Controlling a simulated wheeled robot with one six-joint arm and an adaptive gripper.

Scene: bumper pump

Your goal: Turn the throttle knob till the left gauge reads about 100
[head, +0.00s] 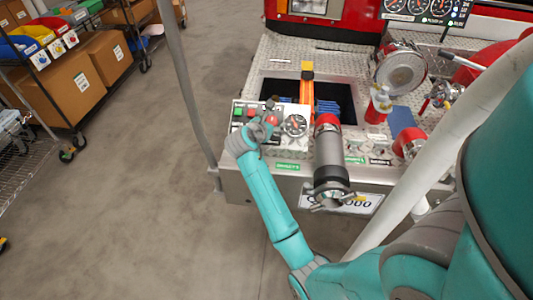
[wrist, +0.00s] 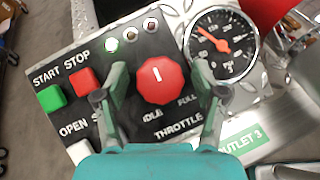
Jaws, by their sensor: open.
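The throttle knob (wrist: 162,82) is a round red dial with a white pointer line that points nearly straight up in the wrist view. It sits above the words IDLE, FULL and THROTTLE, and a bit of red shows in the head view (head: 272,119). My gripper (wrist: 158,94) is open, one finger on each side of the knob. I cannot tell whether the fingers touch it. A round black gauge (wrist: 222,43) with a red needle pointing up-left is right of the knob. More gauges stand at the head view's top right, the leftmost (head: 395,4) partly cut off; their readings are too small.
A green START button (wrist: 51,97) and a red STOP button (wrist: 84,80) lie left of the knob. Small lamps (wrist: 131,33) are above it. A capped outlet pipe (head: 328,155) stands right of the panel, and a grey pole (head: 188,90) rises left of it.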

